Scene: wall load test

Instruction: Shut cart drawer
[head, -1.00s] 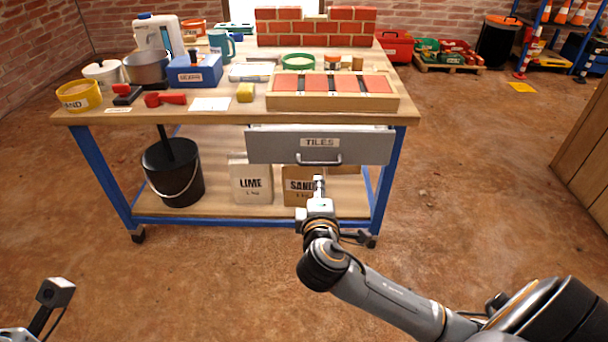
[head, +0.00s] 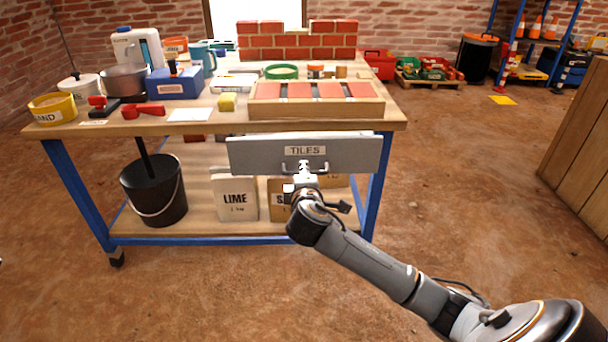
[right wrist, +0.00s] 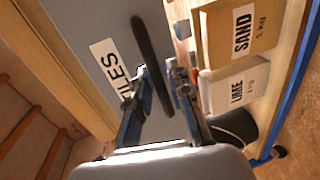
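The grey cart drawer (head: 255,155) with a TILES label hangs under the tabletop of the wooden cart (head: 215,127). Its front seems to stand a little out from the cart, but how far is hard to tell. My right gripper (head: 304,170) is at the drawer handle (head: 325,167), in front of the drawer's middle. In the right wrist view, the right gripper's fingers (right wrist: 158,70) are apart, with the dark handle bar (right wrist: 145,40) running between or just beyond them. Contact cannot be told. The drawer's inside is hidden. My left gripper is out of view.
Lime (head: 235,195) and sand (right wrist: 240,40) bags and a black bucket (head: 153,190) stand on the lower shelf. The tabletop carries a tray of red tiles (head: 318,111), a small brick wall (head: 295,42) and tools. Open floor lies right of the cart.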

